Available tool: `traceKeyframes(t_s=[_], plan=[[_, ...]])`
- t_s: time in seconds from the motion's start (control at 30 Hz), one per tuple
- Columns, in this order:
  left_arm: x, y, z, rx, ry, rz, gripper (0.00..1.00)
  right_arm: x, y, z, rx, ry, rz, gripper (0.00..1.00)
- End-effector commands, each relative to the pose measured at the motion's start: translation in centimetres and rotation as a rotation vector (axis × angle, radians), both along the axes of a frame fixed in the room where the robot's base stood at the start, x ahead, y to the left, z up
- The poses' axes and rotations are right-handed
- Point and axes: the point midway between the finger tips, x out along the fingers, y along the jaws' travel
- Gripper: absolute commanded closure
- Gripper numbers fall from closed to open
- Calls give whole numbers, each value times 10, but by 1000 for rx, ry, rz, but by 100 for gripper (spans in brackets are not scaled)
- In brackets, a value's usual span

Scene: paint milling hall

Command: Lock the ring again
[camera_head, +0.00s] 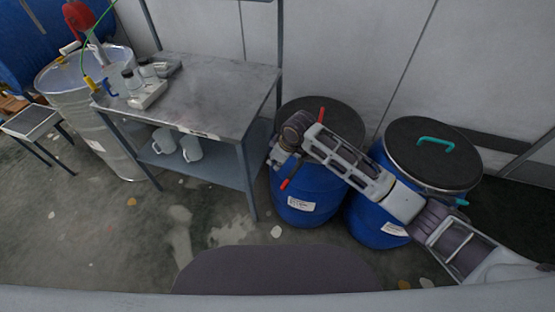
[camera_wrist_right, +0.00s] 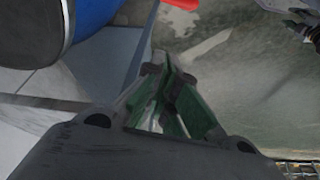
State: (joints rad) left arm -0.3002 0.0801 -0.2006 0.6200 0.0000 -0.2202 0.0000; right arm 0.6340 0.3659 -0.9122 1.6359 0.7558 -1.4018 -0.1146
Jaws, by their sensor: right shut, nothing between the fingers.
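Two blue drums stand side by side: a left drum (camera_head: 306,200) and a right drum (camera_head: 368,222). The left drum's dark lid (camera_head: 345,112) has a red handle (camera_head: 321,115). A red lever (camera_head: 290,172) slants down and outward at its front rim; whether it lies against the ring I cannot tell. My right gripper (camera_head: 274,158) is at the left drum's front-left rim, close to the lever, its arm crossing both drums. In the right wrist view its fingers (camera_wrist_right: 165,85) are together and empty, with a blue drum (camera_wrist_right: 92,18) and a red piece (camera_wrist_right: 180,4) beyond. My left gripper is not visible.
The right drum has a teal handle (camera_head: 436,143) on its lid and a teal lever (camera_head: 455,201) at its rim. A metal table (camera_head: 215,95) with jars and mugs stands close on the left. An open drum (camera_head: 105,125) stands beyond. The front floor is clear.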

Motion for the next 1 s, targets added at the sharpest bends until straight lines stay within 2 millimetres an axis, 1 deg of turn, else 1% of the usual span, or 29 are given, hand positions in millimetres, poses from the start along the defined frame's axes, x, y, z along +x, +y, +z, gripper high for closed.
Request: traceKeyframes(t_s=[0.1,0.3,0.6,0.7,1.0], plan=[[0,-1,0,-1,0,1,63,2,5,-15,-1,2,-1,100],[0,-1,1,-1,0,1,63,6,11,-36,-1,3,1,100],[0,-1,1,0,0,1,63,11,19,-59,0,1,0,100],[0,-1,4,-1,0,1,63,6,10,-62,-2,2,-1,100],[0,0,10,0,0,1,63,-5,-7,-72,-2,1,0,100]])
